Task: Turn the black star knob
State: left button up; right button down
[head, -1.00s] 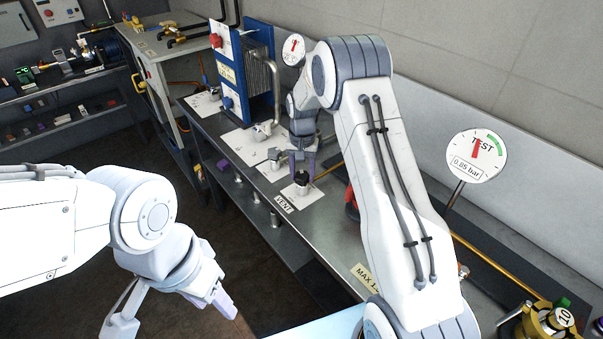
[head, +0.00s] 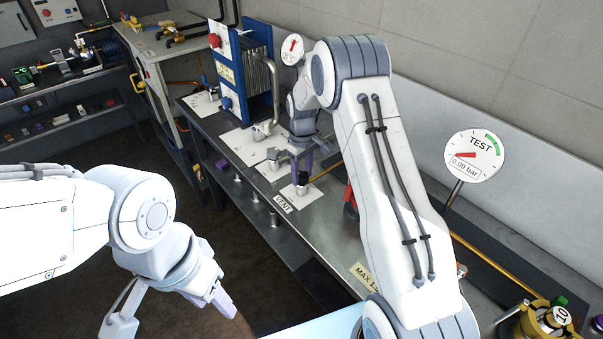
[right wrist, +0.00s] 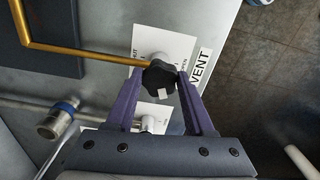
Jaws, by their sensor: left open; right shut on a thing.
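The black star knob (right wrist: 160,76) is in the right wrist view, above a white plate (right wrist: 172,45) beside the VENT label (right wrist: 203,68). It has a pale mark on its near side. My right gripper (right wrist: 160,80) is shut on the knob, one purple finger on each side. In the head view the knob (head: 303,176) is small and partly hidden by the right gripper (head: 300,168). The TEST gauge (head: 475,157) reads 0.00 bar, its red needle pointing left. My left gripper (head: 222,299) is open and empty, over the floor at lower left.
A blue plate unit (head: 245,75) stands on the bench behind my right gripper. A brass pipe (right wrist: 85,53) runs to the knob's fitting. A brass fitting (head: 540,322) sits at the lower right. The floor left of the bench is clear.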

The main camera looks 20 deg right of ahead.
aim_at(302, 175)
jog(key=n, duration=0.7)
jog(key=shift+w+d, duration=0.1)
dwell(0.5)
jog(key=shift+c, duration=1.4)
grip_release()
notch_tip(302, 175, up, 10)
jog(key=b, duration=0.1)
jog(key=shift+r+b, duration=0.25)
jog(key=shift+b, duration=0.1)
